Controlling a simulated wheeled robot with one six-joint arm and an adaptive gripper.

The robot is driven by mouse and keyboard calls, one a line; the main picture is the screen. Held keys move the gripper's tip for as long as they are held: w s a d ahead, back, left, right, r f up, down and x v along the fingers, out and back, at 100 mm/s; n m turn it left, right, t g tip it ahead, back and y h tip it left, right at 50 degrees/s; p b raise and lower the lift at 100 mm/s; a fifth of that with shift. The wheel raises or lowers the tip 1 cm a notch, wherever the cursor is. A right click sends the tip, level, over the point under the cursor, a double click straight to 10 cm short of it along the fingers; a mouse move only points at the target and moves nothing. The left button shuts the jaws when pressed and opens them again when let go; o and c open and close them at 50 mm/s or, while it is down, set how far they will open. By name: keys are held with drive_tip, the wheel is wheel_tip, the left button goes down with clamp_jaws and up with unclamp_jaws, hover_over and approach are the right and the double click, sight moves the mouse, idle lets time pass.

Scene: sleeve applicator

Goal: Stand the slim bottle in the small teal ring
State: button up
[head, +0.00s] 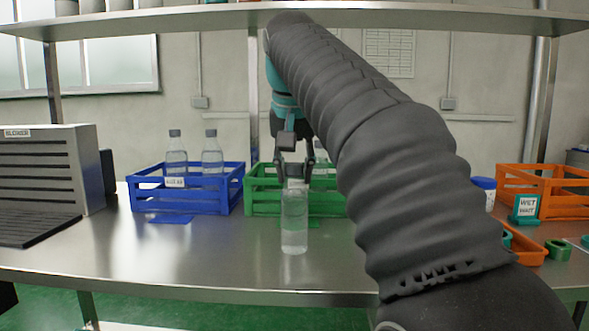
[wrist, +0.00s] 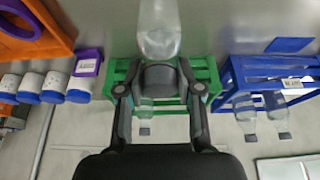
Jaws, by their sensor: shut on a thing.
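My gripper (head: 293,170) is shut on the neck end of a clear bottle (head: 294,222), which hangs upright below it over the front of the steel table. Whether its base touches the table I cannot tell. In the wrist view, the two fingers (wrist: 160,82) flank the dark cap, and the clear bottle body (wrist: 160,28) extends beyond them. I cannot surely make out the small teal ring; a teal piece (head: 507,239) shows at the right, partly hidden by my arm.
A green crate (head: 262,208) stands behind the bottle. A blue crate (head: 187,204) with two bottles is left of it. An orange crate (head: 563,190), a teal sign holder (head: 525,209) and a green piece (head: 558,250) are at right. A shelf (head: 180,20) spans above.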

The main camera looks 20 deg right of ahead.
drive_tip(key=shift+r+p, duration=1.3)
drive_tip(key=shift+r, duration=0.15)
drive_tip(key=shift+c, duration=0.2)
drive_tip(key=shift+r, duration=2.25)
drive_tip(key=shift+s, duration=0.1)
